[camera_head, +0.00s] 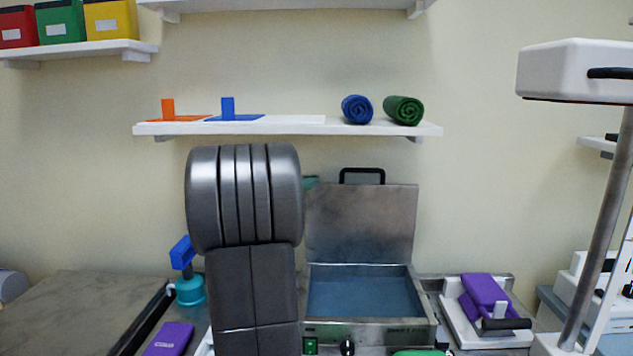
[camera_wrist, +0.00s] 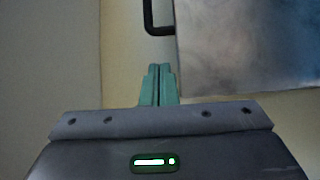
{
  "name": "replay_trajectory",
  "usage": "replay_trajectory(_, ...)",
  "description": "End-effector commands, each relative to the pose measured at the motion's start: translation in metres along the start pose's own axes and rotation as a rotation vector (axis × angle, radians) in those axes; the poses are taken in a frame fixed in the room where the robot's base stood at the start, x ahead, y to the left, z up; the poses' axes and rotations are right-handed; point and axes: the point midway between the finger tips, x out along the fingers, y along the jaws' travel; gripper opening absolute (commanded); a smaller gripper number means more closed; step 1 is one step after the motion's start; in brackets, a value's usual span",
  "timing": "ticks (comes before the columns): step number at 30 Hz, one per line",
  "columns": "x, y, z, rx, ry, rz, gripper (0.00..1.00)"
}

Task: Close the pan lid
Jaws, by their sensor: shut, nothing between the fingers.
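The pan (camera_head: 365,290) is a metal box with a blue-grey inside, in the middle of the head view. Its metal lid (camera_head: 360,225) stands open, upright at the back, with a black handle (camera_head: 362,172) on its top edge. In the wrist view the lid (camera_wrist: 250,45) fills the upper right, with the handle (camera_wrist: 148,20) at the top. My gripper (camera_wrist: 157,68) has green fingers, shut and empty, just left of the lid's edge. In the head view my gripper's green tip (camera_head: 311,182) peeks past my arm by the lid's upper left corner; the rest is hidden. I cannot tell whether it touches the lid.
A shelf (camera_head: 290,128) with two rolled towels runs above the lid. A white tray (camera_head: 462,325) with a purple device stands right of the pan. A blue-teal bottle (camera_head: 189,288) and a purple block (camera_head: 170,338) are left. A lamp-like stand (camera_head: 600,220) rises at right.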

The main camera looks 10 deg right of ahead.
Motion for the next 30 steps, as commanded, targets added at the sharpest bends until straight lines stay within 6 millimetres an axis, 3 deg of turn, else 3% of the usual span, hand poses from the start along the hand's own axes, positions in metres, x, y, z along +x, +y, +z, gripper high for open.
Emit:
replay_trajectory(9, 0.059, 0.002, 0.002, -0.002, -0.005, -0.003, 0.0)
replay_trajectory(15, 0.081, 0.001, 0.002, -0.002, -0.004, -0.003, 0.0)
replay_trajectory(30, 0.086, -0.001, 0.001, 0.0, -0.001, -0.002, 0.0)
